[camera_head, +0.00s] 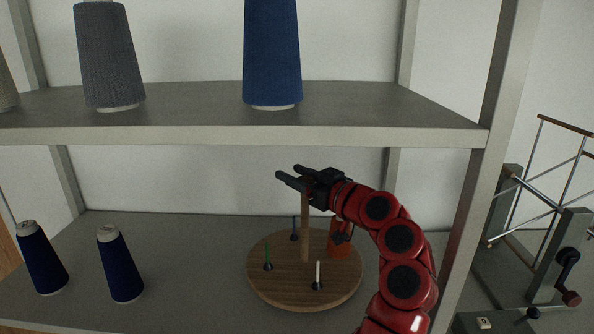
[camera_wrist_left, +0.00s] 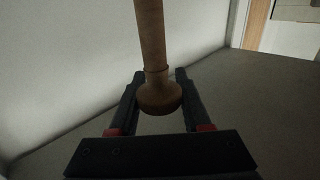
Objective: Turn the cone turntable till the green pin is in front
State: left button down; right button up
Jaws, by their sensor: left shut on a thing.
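The cone turntable (camera_head: 305,293) is a round wooden disc on the lower shelf, with a wooden post (camera_head: 305,235) rising from its middle. The green pin (camera_head: 267,256) stands at the disc's left side. A white pin (camera_head: 318,274) stands at the front, a little right of middle, and a blue pin (camera_head: 294,229) at the back. My left gripper (camera_head: 289,173) is at the top of the post, shut on it. In the left wrist view the post's rounded knob (camera_wrist_left: 159,97) sits between the two fingers. My right gripper is not in view.
An orange-red thing (camera_head: 340,246) shows at the disc's right, partly hidden by my arm. Two dark blue cones (camera_head: 42,262) (camera_head: 120,268) stand on the lower shelf at left. The upper shelf (camera_head: 200,125) above holds grey and blue cones. A shelf upright (camera_head: 480,180) stands right of my arm.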

pick_arm(q)
jog(key=shift+s+a+n+g+y+p, duration=0.1)
jog(key=shift+n+g+y+p, duration=0.3)
jog(key=shift+n+g+y, duration=0.25)
jog(key=shift+c, duration=1.8)
grip_release()
jog(key=s+r+b, duration=0.1)
jog(key=s+r, duration=0.1)
jog(key=s, duration=0.6)
jog(key=s+r+b, duration=0.1)
jog(key=s+r, duration=0.2)
jog(key=s, duration=0.5)
jog(key=shift+d, duration=0.25)
